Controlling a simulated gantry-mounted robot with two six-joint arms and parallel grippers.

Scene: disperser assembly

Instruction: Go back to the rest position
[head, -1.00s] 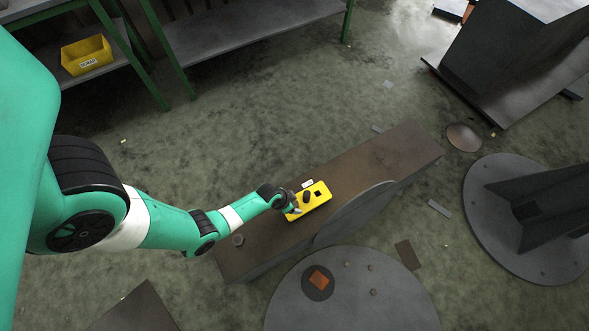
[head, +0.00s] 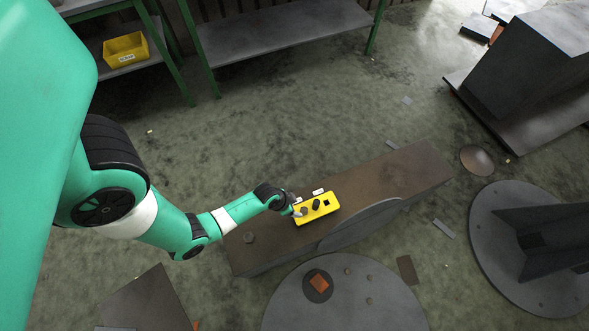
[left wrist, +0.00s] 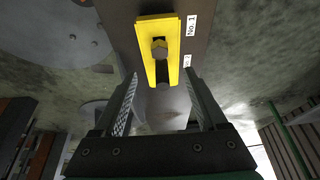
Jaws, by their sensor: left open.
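A yellow block (head: 330,199) lies on the brown bench (head: 400,172) in the head view, with several dark parts on it. In the left wrist view the yellow block (left wrist: 150,28) shows ahead of the fingers, with a dark bolt-like part (left wrist: 160,48) on it. My left gripper (head: 299,211) is at the left end of the block in the head view. In the left wrist view my left gripper (left wrist: 160,85) is open, with nothing between its fingers. Whether the fingertips touch the block cannot be told. My right gripper is not in view.
White labels, one reading "No. 1" (left wrist: 191,25), lie beside the block. A round grey plate (head: 385,300) is in front of the bench. A yellow bin (head: 125,48) is on a shelf at the back left.

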